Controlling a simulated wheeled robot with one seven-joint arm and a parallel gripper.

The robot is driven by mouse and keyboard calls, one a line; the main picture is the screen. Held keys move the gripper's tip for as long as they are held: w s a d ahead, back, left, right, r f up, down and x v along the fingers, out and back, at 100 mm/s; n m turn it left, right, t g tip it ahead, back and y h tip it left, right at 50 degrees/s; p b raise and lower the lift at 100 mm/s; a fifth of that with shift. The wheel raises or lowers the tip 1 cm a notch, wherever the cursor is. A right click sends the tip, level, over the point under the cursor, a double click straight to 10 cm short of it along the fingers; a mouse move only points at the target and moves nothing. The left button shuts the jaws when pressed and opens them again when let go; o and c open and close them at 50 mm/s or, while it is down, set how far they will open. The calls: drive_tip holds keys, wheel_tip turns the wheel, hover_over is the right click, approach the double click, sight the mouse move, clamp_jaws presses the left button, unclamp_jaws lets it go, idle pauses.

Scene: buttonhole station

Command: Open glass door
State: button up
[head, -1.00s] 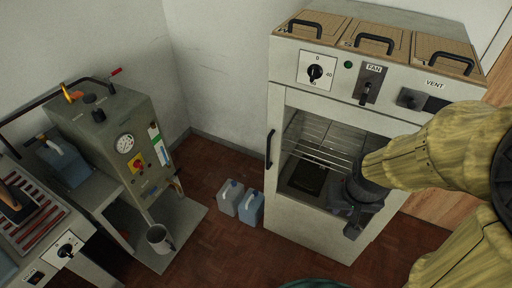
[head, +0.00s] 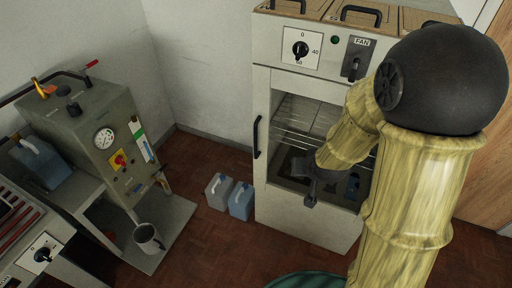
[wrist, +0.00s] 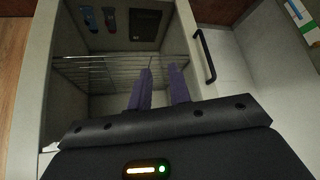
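The glass door (head: 262,95) is on the front of the pale cabinet and looks closed. Wire racks and dark items show through its pane. Its black vertical handle (head: 257,137) is on the left side of the door. In the wrist view the handle (wrist: 204,55) is to the right of my fingers. My arm hides the right part of the door.
The cabinet top carries a dial (head: 301,50) and a fan switch (head: 355,67). Two jugs (head: 240,200) stand on the floor left of the cabinet. A grey machine (head: 95,135) and a mug (head: 148,239) are farther left. Floor in front of the jugs is clear.

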sight(256, 142)
drive_tip(key=w+a+f+n+t+y+b, duration=0.1)
drive_tip(key=w+a+f+t+b, duration=0.3)
drive_tip(key=f, duration=0.4)
drive_tip(key=w+a+f+n+t+y+b, duration=0.1)
drive_tip(key=w+a+f+t+y+b, duration=0.1)
drive_tip(key=w+a+f+t+b, duration=0.2)
drive_tip(key=a+f+t+b, duration=0.2)
drive_tip(key=a+f+b, duration=0.1)
drive_tip(key=a+f, duration=0.1)
drive_tip(key=shift+w+y+b, duration=0.3)
drive_tip(key=shift+y+b, duration=0.05)
drive_tip(key=shift+y, duration=0.05)
drive_tip(key=shift+a, duration=0.1)
drive_tip(key=shift+w, duration=0.15)
drive_tip(key=p+x, duration=0.1)
drive_tip(key=x, duration=1.6)
drive_tip(key=shift+w+r, duration=0.1)
drive_tip(key=shift+r, duration=0.1)
